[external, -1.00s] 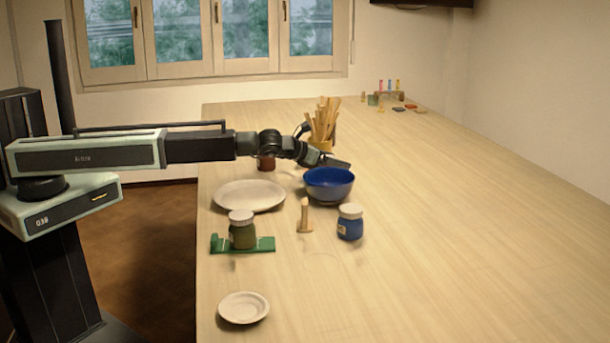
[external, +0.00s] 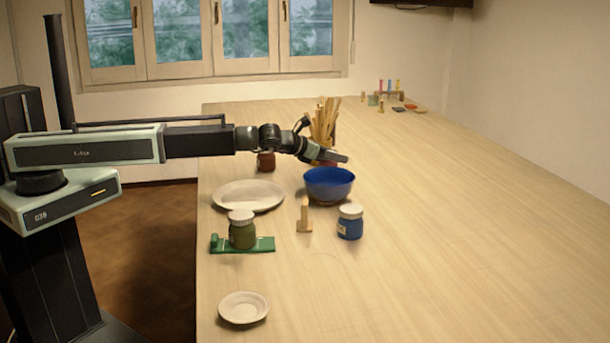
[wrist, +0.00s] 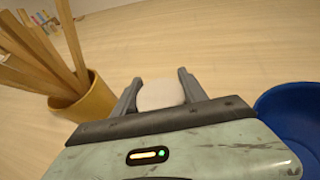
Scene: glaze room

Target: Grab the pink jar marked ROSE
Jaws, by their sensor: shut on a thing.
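In the wrist view the fingers of my gripper (wrist: 158,82) are closed on the two sides of a jar's white lid (wrist: 160,95). The jar's body and any label are hidden below the lid. In the external view my gripper (external: 338,156) is above the table behind the blue bowl, in front of the holder of wooden tools. A small patch of pinkish red (external: 328,162) shows just beneath it, mostly covered by the gripper and bowl. I cannot read ROSE anywhere.
The blue bowl (external: 329,184) stands close in front; the tool holder (wrist: 88,100) is close on the left in the wrist view. A brown-red jar (external: 266,162), plate (external: 248,196), green-lidless stand (external: 262,245) and blue jar (external: 350,224) are nearby. The table's right side is clear.

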